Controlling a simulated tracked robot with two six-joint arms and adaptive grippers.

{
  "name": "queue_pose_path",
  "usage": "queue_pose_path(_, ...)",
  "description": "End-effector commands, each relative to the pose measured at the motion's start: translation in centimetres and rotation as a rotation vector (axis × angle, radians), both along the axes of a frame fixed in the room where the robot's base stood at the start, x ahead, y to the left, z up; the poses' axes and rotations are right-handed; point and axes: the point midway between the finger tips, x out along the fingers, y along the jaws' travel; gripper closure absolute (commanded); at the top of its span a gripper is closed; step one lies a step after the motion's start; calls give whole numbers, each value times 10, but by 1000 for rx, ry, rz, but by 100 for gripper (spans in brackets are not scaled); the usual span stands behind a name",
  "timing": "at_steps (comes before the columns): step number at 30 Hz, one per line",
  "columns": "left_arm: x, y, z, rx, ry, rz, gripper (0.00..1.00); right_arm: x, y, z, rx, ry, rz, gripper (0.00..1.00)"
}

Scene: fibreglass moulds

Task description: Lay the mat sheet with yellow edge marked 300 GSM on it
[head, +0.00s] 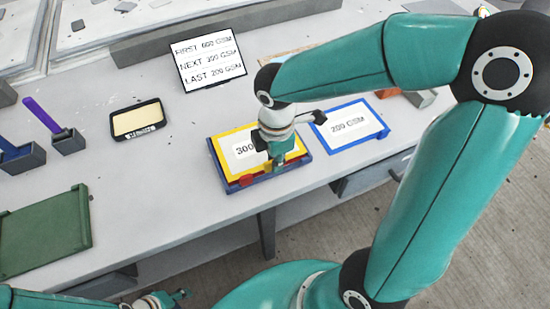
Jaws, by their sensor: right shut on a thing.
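The yellow-edged mat sheet (229,140) has a white middle where "300" can be read; my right gripper hides the rest of its marking. It lies over a dark blue tray (222,172), with small red parts showing at the tray's near edge. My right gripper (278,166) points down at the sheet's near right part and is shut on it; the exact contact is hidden. My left gripper (177,298) is low at the bottom edge, off the table's front, and its fingers are too small to read.
A blue-edged sheet marked 200 GSM (350,127) lies to the right. A sign (209,60) lists 600, 300, then 200 GSM. A green tray (42,232), a black-framed pad (137,119) and a cup with a purple handle (67,142) stand left. The table centre-left is clear.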

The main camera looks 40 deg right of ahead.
Motion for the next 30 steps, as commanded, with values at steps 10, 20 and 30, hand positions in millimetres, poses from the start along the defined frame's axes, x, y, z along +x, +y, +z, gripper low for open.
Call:
queue_pose_path(10, 0, 0, 0, 0, 0, 0, 60, 0, 0, -1, 0, 0, 1, 100)
queue_pose_path(20, 0, 0, -8, 0, 0, 0, 60, 0, 1, -11, 0, 0, 1, 100)
queue_pose_path(30, 0, 0, -12, 0, 0, 0, 60, 1, 1, -15, 0, 0, 2, 100)
